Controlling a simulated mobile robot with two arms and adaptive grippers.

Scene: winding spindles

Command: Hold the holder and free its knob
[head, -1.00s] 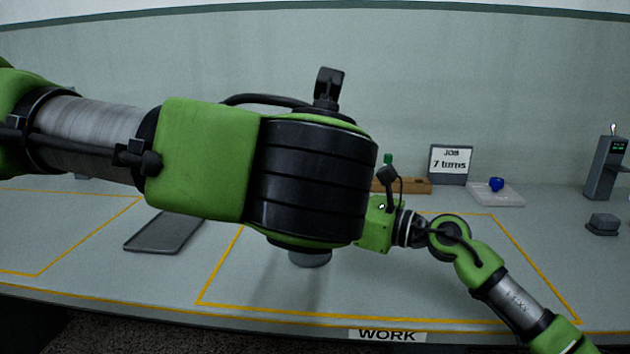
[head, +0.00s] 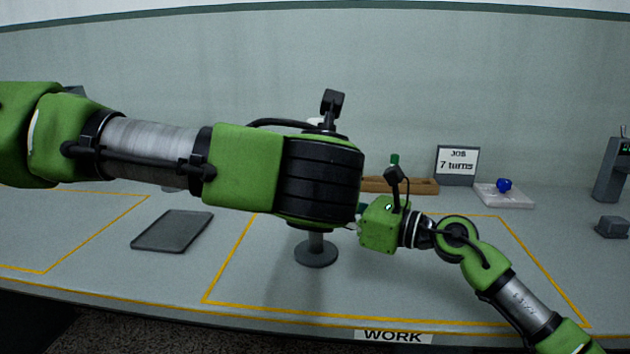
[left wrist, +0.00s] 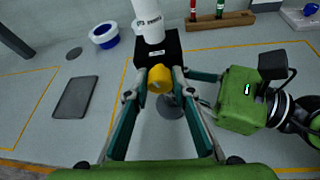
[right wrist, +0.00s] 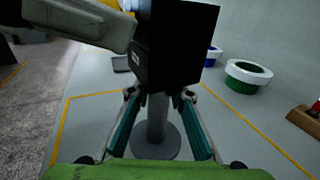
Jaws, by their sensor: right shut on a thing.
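The holder is a black block (left wrist: 172,45) on a grey post (right wrist: 156,118) with a round foot (head: 316,254), standing upright in the work area. A yellow knob (left wrist: 160,79) faces the left wrist camera on the block. A white cylinder (left wrist: 149,22) stands at the block's top. My left gripper (left wrist: 160,84) has its fingertips on either side of the knob, apart, and looks open. Its fingers are hidden in the head view. My right gripper (right wrist: 160,97) is shut on the holder's post just under the block (right wrist: 175,45).
A dark flat tray (head: 172,231) lies to the left. Behind are a wooden rack (head: 400,186), a "7 turns" sign (head: 457,165) and a white pad (head: 504,196) with a blue item. White-rimmed blue (left wrist: 104,35) and green (right wrist: 247,75) containers stand behind the holder. The front table is clear.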

